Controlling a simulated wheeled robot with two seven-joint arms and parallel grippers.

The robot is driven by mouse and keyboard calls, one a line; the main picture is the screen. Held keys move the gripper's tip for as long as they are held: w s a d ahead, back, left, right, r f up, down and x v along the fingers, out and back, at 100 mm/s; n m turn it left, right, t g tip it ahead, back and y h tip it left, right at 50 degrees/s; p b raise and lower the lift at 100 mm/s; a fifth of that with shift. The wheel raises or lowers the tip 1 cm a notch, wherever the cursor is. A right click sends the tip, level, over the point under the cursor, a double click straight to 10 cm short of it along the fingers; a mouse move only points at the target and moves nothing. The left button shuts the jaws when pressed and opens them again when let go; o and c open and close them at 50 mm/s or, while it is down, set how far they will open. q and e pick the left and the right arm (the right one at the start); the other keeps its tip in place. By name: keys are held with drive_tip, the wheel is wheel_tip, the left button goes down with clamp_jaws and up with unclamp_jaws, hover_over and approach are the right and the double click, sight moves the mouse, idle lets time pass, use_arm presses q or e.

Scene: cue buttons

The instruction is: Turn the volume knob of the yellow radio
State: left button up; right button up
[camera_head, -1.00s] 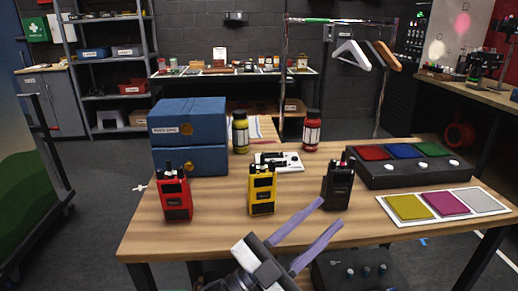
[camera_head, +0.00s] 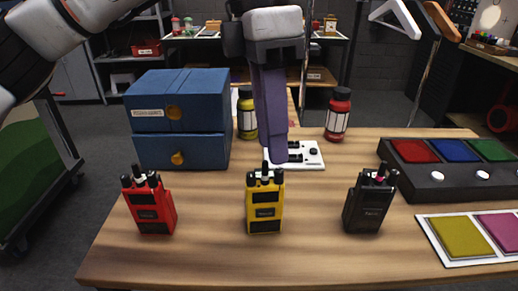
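The yellow radio (camera_head: 264,208) stands upright on the wooden table in the middle of the view, between a red radio (camera_head: 152,208) on the left and a black radio (camera_head: 369,206) on the right. Small dark knobs (camera_head: 265,170) stick up from its top; which is the volume knob is too small to tell. My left gripper (camera_head: 274,158) comes down from above, its purple fingers pointing down with tips just above the radio's top in the picture. The fingers overlap, so their gap is hidden. Contact with a knob cannot be told. My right gripper is out of view.
Blue drawer boxes (camera_head: 180,117) stand at the back left. A white device (camera_head: 308,156) lies behind the yellow radio, near a yellow jar (camera_head: 247,118) and a red jar (camera_head: 338,115). A black button box (camera_head: 452,187) and colour cards (camera_head: 460,238) are on the right. The front table strip is clear.

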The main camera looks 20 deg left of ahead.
sight(251, 174)
use_arm(q)
drive_tip(key=w+a+r+t+y, duration=0.1)
drive_tip(key=w+a+r+y, duration=0.1)
drive_tip(key=a, duration=0.2)
drive_tip(key=shift+n+h, duration=0.3)
drive_tip(key=f, duration=0.6)
drive_tip(key=f+b, duration=0.1)
drive_tip(key=f, duration=0.2)
drive_tip(key=shift+s+d+f, duration=0.25)
drive_tip(key=shift+s+d, duration=0.05)
clamp_jaws()
